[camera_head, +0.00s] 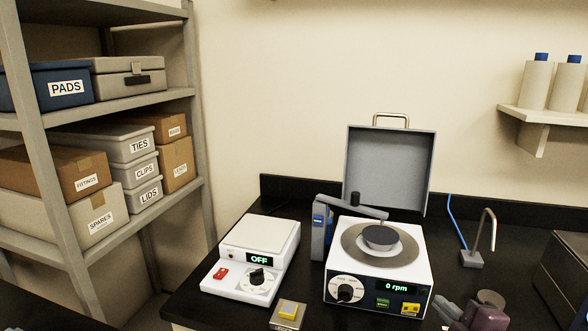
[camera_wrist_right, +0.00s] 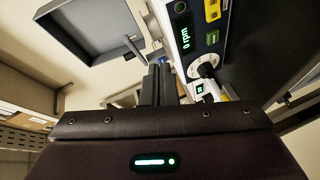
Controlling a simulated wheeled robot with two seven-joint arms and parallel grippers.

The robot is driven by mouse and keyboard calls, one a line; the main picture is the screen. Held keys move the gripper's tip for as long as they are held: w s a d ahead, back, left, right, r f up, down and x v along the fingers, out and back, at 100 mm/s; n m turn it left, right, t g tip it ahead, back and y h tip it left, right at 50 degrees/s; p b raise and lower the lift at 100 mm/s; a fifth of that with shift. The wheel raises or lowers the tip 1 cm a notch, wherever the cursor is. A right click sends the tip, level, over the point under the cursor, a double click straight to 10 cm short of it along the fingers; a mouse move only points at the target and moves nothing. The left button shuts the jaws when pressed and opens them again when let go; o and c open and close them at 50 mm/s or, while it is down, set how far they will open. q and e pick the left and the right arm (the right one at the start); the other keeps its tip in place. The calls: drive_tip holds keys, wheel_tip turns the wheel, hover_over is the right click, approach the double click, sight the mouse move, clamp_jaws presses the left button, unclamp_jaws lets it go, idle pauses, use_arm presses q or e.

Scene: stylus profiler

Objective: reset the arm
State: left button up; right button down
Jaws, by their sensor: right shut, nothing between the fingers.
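A grey arm (camera_head: 352,206) with a black knob on top sits on a post with a blue panel, at the left of a white spinner unit. The arm reaches right over the unit's round grey plate, and its tip is near the dark disc (camera_head: 381,237) in the middle. The unit's display (camera_head: 397,288) reads 0 rpm; it also shows in the right wrist view (camera_wrist_right: 184,37). My right gripper (camera_head: 445,309) is at the lower right of the head view, in front of the unit and apart from the arm. Its fingers (camera_wrist_right: 160,82) are together and empty. My left gripper is out of view.
A white hotplate-like box (camera_head: 252,260) reading OFF stands left of the unit, with a small yellow-topped block (camera_head: 288,314) in front. An open grey lid (camera_head: 388,170) rises behind. A bent metal tube (camera_head: 485,235) stands right. Shelves with boxes fill the left.

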drive_tip(key=s+a+f+m+g+h, duration=0.2)
drive_tip(key=s+f+m+g+h, duration=0.3)
drive_tip(key=s+f+m, duration=0.65)
drive_tip(key=s+a+f+m+g+y, duration=0.3)
drive_tip(key=s+a+f+g, duration=0.35)
drive_tip(key=s, duration=0.25)
wheel_tip(320, 180, down, 31)
drive_tip(key=s+g, duration=0.2)
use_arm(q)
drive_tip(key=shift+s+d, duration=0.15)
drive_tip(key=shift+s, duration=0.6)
use_arm(e)
drive_tip(key=s+d+f, duration=0.2)
drive_tip(key=s+f, duration=0.6)
drive_tip(key=s, duration=0.1)
drive_tip(key=s+d+f+g, duration=0.1)
drive_tip(key=s+f, duration=0.8)
drive_tip(key=s, duration=0.1)
drive_tip(key=shift+s+d+h, duration=0.2)
drive_tip(key=shift+d+h, duration=0.2)
